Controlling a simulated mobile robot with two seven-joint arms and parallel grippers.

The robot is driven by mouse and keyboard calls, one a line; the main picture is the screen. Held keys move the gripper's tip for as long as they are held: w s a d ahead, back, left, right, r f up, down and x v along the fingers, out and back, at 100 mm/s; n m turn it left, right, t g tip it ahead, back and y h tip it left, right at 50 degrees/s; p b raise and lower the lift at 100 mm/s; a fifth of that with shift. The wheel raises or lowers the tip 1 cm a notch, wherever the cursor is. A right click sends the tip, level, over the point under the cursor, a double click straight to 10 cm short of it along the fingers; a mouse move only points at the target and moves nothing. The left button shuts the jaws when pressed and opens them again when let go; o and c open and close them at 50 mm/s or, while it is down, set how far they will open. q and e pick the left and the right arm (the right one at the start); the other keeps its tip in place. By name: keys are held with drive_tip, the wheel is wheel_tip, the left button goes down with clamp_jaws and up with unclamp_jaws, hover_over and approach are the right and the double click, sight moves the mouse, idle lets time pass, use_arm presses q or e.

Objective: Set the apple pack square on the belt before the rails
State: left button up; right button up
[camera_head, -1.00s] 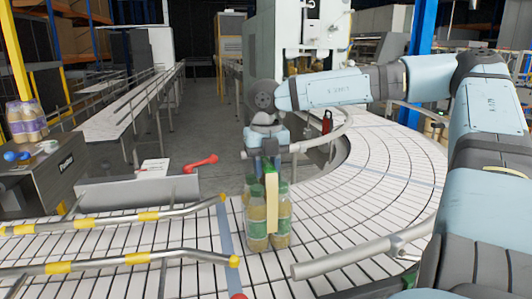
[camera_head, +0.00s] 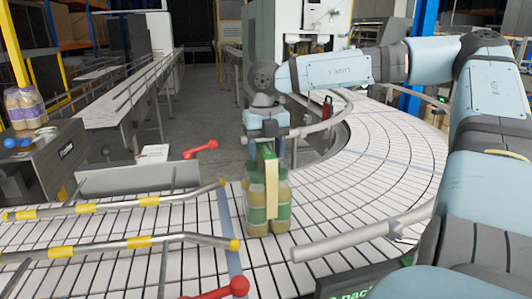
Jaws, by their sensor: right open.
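The apple pack (camera_head: 256,208) is a block of yellowish bottles with green labels. It stands upright on the white slatted belt (camera_head: 330,220), just right of the rail ends. A pale strip runs down its front. Its back is hidden. The upper rail (camera_head: 150,201) and lower rail (camera_head: 150,242) are grey tubes with yellow bands, running off to the left. My right gripper (camera_head: 268,152) is open, pointing down directly over the pack's top. Whether its fingers touch the bottles is hard to tell. My left gripper does not show.
A grey guide rail (camera_head: 350,240) lies right of the pack along the belt's near edge. Red knobs stand near the rails (camera_head: 201,149) and at the bottom edge (camera_head: 232,287). Another bottle pack (camera_head: 26,108) sits on the cabinet at left. The belt curving right is clear.

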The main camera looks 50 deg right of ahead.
wheel_tip(320, 180, up, 11)
drive_tip(key=b, duration=0.1)
drive_tip(key=shift+r, duration=0.15)
idle(0.5)
